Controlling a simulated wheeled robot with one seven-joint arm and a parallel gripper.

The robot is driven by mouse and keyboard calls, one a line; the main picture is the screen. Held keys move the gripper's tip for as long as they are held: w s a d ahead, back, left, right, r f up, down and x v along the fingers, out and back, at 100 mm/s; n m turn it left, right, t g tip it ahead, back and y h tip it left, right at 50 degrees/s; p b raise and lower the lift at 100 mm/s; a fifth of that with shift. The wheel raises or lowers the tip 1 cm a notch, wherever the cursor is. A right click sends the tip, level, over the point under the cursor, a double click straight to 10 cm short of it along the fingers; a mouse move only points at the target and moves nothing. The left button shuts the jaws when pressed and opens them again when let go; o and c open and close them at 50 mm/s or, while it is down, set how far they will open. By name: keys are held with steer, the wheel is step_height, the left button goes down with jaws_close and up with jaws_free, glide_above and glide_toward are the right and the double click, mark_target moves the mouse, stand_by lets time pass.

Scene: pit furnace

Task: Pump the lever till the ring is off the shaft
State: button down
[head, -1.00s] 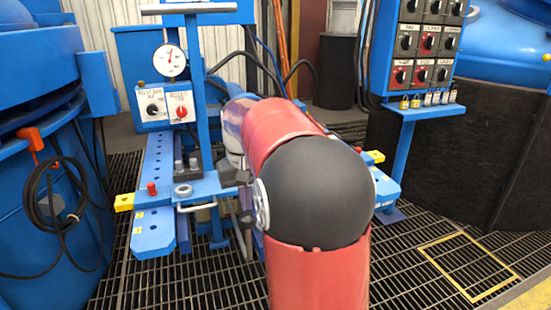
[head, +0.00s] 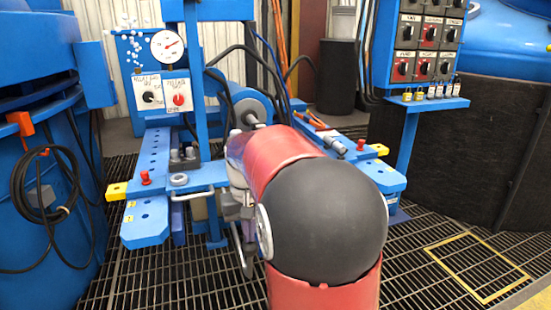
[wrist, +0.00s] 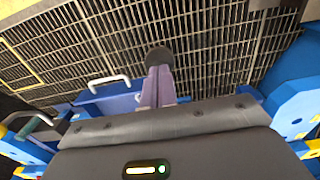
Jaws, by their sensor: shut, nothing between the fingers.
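My gripper (wrist: 158,88) is shut, its narrow purple fingers pointing down toward the grating in the wrist view. A dark rounded end (wrist: 160,57) lies just past the fingertips; it may be the lever's end, and I cannot tell whether they touch. In the head view my arm hides most of the gripper. A grey slanted bar (head: 246,256) shows below the wrist, possibly the lever. A blue cylinder with a grey round face (head: 254,110) and a short shaft shows behind my arm. I cannot clearly make out the ring on the shaft.
A pressure gauge (head: 167,47) sits above a two-knob box (head: 164,95) on the blue rig. A pale bar handle (head: 192,194) sticks out in front. A switch panel (head: 427,40) stands right, a blue tank with coiled cable (head: 42,195) left. Grating is clear at lower right.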

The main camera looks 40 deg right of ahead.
step_height(320, 180, up, 16)
steer(key=w+p, duration=0.2)
steer(key=p, duration=1.1)
steer(key=shift+w+d+f, duration=0.2)
steer(key=shift+w+d, duration=0.05)
steer(key=shift+d, duration=0.15)
steer(key=s+a+n+t, duration=0.1)
steer(key=s+a+t, duration=0.1)
steer(key=s+a, duration=0.5)
steer(key=s+a+n+t, duration=0.2)
steer(key=s+a, duration=0.4)
steer(key=s, duration=0.7)
steer(key=shift+a+f+t, duration=0.3)
steer(key=shift+a+t, duration=0.1)
steer(key=shift+t, duration=0.4)
steer(key=shift+r, duration=0.1)
